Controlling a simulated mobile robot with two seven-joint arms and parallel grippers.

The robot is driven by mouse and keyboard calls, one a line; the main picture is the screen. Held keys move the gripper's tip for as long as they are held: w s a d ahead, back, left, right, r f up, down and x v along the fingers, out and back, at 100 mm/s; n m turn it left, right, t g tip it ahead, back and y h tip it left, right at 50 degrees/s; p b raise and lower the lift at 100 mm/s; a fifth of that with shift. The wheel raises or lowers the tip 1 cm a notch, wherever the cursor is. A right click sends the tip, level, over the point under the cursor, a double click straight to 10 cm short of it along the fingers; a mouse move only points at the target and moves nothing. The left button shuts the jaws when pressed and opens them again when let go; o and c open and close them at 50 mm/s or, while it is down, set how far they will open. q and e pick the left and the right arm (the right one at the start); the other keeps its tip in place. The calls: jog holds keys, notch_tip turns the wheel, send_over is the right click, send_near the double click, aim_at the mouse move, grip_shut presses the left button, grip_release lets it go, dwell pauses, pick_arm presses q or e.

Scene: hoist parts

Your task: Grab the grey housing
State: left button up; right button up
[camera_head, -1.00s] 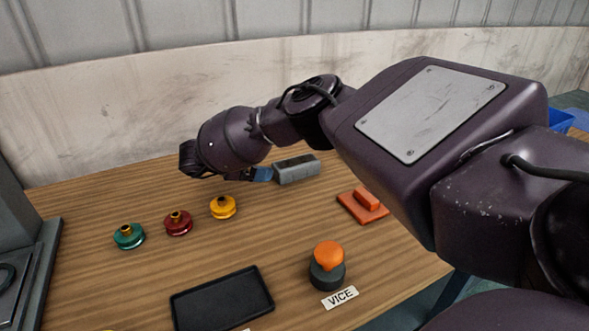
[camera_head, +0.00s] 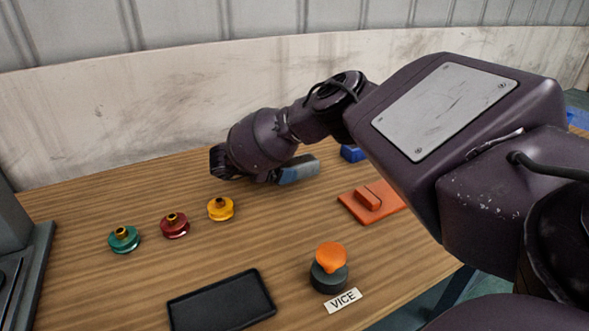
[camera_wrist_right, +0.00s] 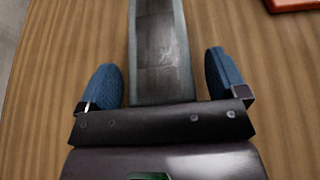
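The grey housing (camera_head: 309,163) is a long block on the wooden table, near the back, partly hidden behind my right gripper (camera_head: 284,175). In the right wrist view the housing (camera_wrist_right: 162,45) runs away from the gripper, with a dark recessed top between lighter rims. The blue-padded fingers of my right gripper (camera_wrist_right: 163,80) stand open, one on each side of the housing's near end. A gap shows between each finger and the housing, so neither appears to touch it. My left gripper is not in view.
Green (camera_head: 124,239), red (camera_head: 175,225) and yellow (camera_head: 220,208) round parts stand left of the housing. An orange plate (camera_head: 385,211) lies to its right, a blue object (camera_head: 352,153) behind. A black tray (camera_head: 268,305) and orange-topped button (camera_head: 330,258) labelled VICE are in front.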

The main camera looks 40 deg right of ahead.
jog(key=c, duration=1.2)
jog(key=shift+o, duration=0.2)
